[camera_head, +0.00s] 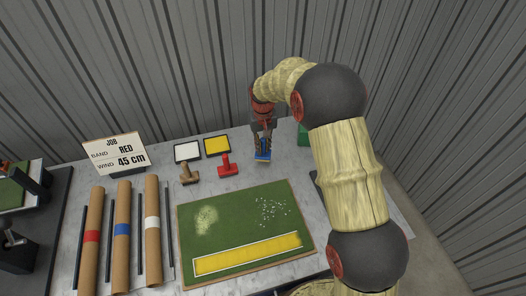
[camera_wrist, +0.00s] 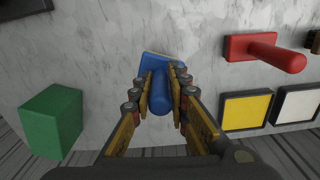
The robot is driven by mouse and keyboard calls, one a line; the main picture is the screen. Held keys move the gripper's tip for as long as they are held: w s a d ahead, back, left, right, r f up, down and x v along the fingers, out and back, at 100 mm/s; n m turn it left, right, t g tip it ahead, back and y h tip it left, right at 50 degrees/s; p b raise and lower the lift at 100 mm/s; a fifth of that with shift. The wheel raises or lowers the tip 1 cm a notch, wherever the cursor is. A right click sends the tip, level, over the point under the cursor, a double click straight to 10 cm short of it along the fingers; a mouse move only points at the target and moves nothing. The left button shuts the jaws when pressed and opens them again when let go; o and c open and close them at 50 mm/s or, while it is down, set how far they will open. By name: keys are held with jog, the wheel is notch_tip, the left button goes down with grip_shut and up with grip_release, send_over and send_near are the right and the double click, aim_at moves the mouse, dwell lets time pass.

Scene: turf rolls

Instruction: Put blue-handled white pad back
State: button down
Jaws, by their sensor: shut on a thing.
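The blue-handled pad (camera_head: 262,156) is at my gripper (camera_head: 263,148), at the back of the table to the right of the red-handled tool. In the wrist view its blue handle (camera_wrist: 160,98) is between the two fingers of my gripper (camera_wrist: 161,92), which are shut on it. Its flat blue backing shows beyond the fingertips; the pad's face is turned away and hidden. I cannot tell whether it touches the table or hangs just above it.
A red-handled tool (camera_head: 227,166) and a brown-handled one (camera_head: 188,174) stand left. Behind them lie yellow (camera_head: 217,146) and white (camera_head: 187,152) framed squares. A green block (camera_wrist: 52,120) is on the other side. A green turf board (camera_head: 240,228) and several rolls (camera_head: 121,245) lie in front.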

jog(key=shift+f, duration=1.15)
jog(key=shift+s, duration=0.1)
jog(key=shift+f, duration=0.15)
jog(key=c, duration=1.7)
grip_release()
notch_tip(320, 180, up, 12)
jog(key=shift+r+p, duration=0.2)
jog(key=shift+p, duration=0.75)
